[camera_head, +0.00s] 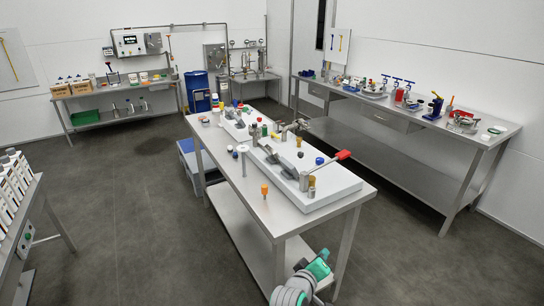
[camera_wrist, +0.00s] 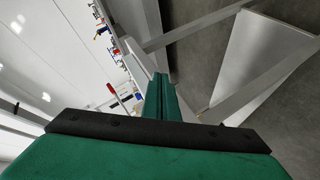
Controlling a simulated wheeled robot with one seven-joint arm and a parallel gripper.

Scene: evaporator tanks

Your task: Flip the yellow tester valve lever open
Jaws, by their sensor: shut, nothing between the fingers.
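I cannot clearly make out a yellow valve lever in either view. A small orange-yellow upright piece (camera_head: 264,190) stands on the near edge of the central steel table (camera_head: 236,187); I cannot tell whether it is a lever. On that table, a long white evaporator-like unit (camera_head: 330,188) carries a lever with a red handle (camera_head: 343,155), whose red end also shows in the wrist view (camera_wrist: 109,87). My gripper (camera_head: 319,264), with green fingers, is low beside the table's near right end, apart from everything on top. In the wrist view its fingers (camera_wrist: 161,92) are shut and empty.
A second white unit (camera_head: 236,129) stands farther back on the table. A long bench (camera_head: 480,140) with several tools runs along the right wall. A blue drum (camera_head: 198,86) and a back bench (camera_head: 110,88) stand behind. The floor (camera_head: 130,200) left of the table is clear.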

